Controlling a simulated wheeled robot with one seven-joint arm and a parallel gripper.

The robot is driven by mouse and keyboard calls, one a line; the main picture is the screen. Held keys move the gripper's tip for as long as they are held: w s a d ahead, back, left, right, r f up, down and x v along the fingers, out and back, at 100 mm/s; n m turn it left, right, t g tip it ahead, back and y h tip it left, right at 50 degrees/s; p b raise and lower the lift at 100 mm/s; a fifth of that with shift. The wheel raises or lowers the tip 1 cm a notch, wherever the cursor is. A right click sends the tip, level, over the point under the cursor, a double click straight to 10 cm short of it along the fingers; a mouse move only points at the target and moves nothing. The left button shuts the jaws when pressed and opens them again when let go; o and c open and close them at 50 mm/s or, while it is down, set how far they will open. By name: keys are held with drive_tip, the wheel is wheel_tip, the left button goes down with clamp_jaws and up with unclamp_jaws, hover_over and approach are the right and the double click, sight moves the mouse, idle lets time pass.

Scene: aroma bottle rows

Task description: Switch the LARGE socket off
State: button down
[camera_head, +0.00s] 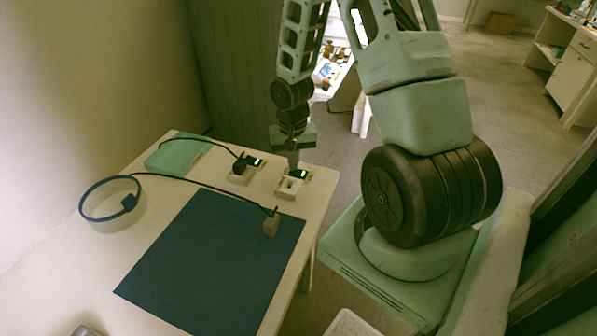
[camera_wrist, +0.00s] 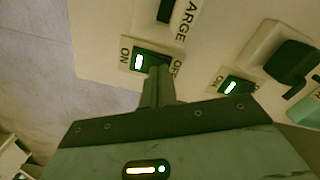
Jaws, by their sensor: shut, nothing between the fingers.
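The LARGE socket (camera_head: 286,190) stands at the table's far right corner in the head view, with no plug in it. In the wrist view its label (camera_wrist: 187,18) is partly readable, and its rocker switch (camera_wrist: 146,61) has a lit green window, with ON marked on the left and the other marking partly hidden. My gripper (camera_wrist: 160,74) is shut and empty, its tips at the right part of this switch; I cannot tell whether they touch it. In the head view my gripper (camera_head: 293,165) points down at the socket's switch end.
A second socket (camera_head: 240,179) with a black plug (camera_head: 239,166) stands close by on the left; its switch (camera_wrist: 237,86) is also lit green. A blue mat (camera_head: 210,260), a loose plug (camera_head: 271,223), a black cable and a blue ring (camera_head: 84,207) lie nearer.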

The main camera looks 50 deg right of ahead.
drive_tip(key=shift+f, duration=0.25)
drive_tip(key=shift+r, duration=0.15)
wheel_tip(320, 180, up, 7)
drive_tip(key=p, duration=0.6)
idle(0.6)
drive_tip(key=s+a+r+n, duration=0.1)
drive_tip(key=a+r+n, duration=0.4)
drive_tip(key=a, duration=0.5)
drive_tip(key=s+a+r+n, duration=0.1)
drive_tip(key=a+r+n, duration=0.2)
drive_tip(key=a+r, duration=0.55)
drive_tip(key=s+a+r+n, duration=0.2)
drive_tip(key=s+a+n, duration=0.2)
drive_tip(key=s+a, duration=0.3)
drive_tip(key=s+a+r+n, duration=0.3)
drive_tip(key=s+a, duration=0.4)
drive_tip(key=s, duration=0.1)
drive_tip(key=shift+a+n+y, duration=0.3)
drive_tip(key=shift+a+n, duration=0.1)
